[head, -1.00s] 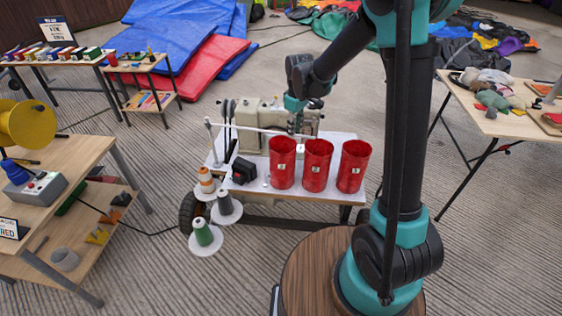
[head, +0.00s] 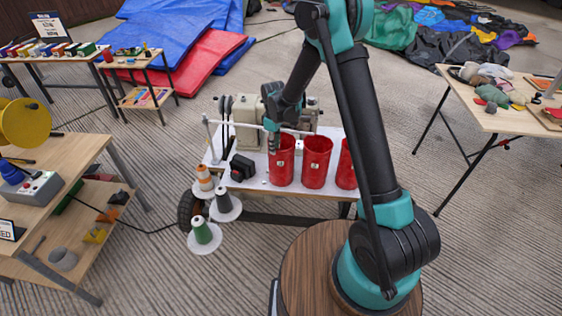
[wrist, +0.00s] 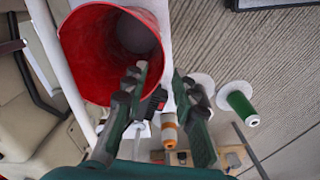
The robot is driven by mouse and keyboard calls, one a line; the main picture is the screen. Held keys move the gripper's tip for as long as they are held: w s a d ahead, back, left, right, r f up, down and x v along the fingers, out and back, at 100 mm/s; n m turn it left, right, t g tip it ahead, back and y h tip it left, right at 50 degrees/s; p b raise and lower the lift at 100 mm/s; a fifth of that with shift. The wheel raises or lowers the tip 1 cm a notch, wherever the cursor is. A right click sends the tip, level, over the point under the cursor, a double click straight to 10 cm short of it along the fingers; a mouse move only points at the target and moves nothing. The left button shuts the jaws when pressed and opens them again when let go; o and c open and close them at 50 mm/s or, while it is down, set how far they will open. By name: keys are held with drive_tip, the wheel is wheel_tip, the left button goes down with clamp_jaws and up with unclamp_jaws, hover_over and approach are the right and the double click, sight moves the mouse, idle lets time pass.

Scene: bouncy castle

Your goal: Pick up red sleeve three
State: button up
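Three red sleeves stand upright in a row on the white-topped sewing table: the left one (head: 282,165), the middle one (head: 316,165) and the right one (head: 345,168), partly hidden by my arm. Each of the left two has a small pale label whose number is too small to read. My gripper (head: 273,143) is at the upper left rim of the left sleeve. In the wrist view my gripper (wrist: 160,82) is open and empty. One finger overlaps the mouth of a red sleeve (wrist: 82,52), and the other is outside its rim. Contact cannot be told.
A cream sewing machine (head: 249,130) stands behind the sleeves. A black device (head: 242,167) is left of them. Thread cones, including a green one (head: 202,230), sit at the table's left front.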

sight(281, 160)
wheel_tip(281, 160, down, 7)
drive_tip(key=shift+w, duration=0.15)
idle(0.4)
drive_tip(key=shift+r, duration=0.1)
clamp_jaws()
